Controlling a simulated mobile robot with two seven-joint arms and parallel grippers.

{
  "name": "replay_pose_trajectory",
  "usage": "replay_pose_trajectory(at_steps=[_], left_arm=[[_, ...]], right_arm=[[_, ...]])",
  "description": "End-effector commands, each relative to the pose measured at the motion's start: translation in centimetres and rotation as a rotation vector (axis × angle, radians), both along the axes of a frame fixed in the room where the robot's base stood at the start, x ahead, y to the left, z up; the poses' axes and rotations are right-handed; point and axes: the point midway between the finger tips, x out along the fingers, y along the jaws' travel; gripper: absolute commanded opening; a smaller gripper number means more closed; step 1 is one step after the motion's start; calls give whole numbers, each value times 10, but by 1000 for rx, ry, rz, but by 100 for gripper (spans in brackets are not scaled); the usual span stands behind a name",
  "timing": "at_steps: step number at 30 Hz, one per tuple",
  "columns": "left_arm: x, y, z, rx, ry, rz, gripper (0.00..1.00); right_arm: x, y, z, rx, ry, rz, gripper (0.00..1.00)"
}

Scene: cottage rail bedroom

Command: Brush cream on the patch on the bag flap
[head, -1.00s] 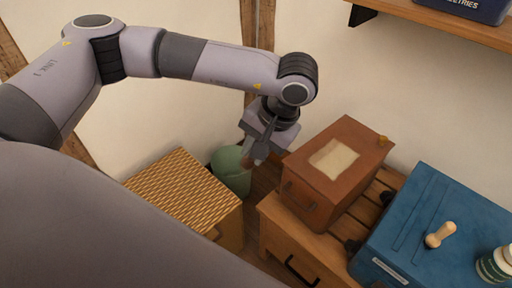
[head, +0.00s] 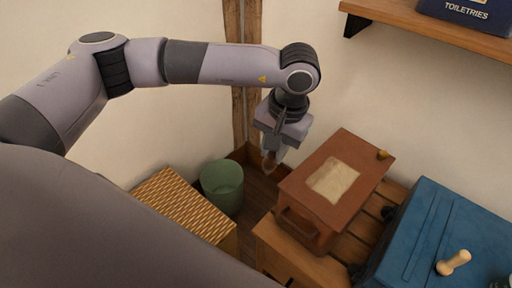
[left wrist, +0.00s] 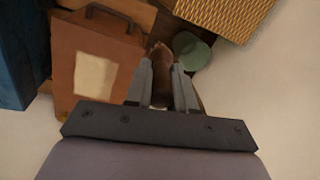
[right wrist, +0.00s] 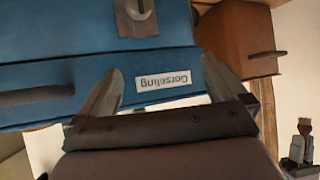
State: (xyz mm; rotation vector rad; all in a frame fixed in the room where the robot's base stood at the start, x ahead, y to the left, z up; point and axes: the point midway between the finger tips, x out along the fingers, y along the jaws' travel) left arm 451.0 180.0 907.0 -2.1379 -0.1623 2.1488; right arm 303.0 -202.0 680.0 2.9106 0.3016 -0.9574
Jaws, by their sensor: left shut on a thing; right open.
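The brown bag (head: 312,210) stands on a slatted wooden bench, its flap upward with a pale cream patch (head: 334,180) on it. The bag also shows in the left wrist view (left wrist: 63,66), with the patch (left wrist: 93,78) facing the camera. My left gripper (head: 273,150) is beside the bag's left edge, apart from the patch. It is shut on a brown brush (head: 268,163), which also shows between the fingers in the left wrist view (left wrist: 160,62). My right gripper (right wrist: 165,95) is open and empty, in front of a labelled blue case (right wrist: 60,72).
The blue case (head: 425,225) stands right of the bag with a wooden peg (head: 454,262) on top. A green bin (head: 222,185) and a woven basket (head: 185,205) stand left of the bag. A shelf (head: 430,28) with a toiletries box overhangs at upper right.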

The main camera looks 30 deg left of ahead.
Motion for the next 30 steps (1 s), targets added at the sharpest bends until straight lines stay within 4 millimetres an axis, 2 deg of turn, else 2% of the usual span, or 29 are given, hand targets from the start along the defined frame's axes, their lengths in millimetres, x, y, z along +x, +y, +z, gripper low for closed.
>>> replay_pose_trajectory(at_steps=[6,15,23,30], left_arm=[[36,-32,0,-238,-39,33,0],[74,-47,2,-455,-95,92,0],[82,-48,-3,-498,-107,107,0],[82,-48,-26,-495,-106,108,0]], right_arm=[[-1,-1,1,-3,2,0,99],[-1,-1,3,-3,2,0,99],[-1,-1,0,-3,2,0,99],[-1,-1,-9,-3,2,0,99]])
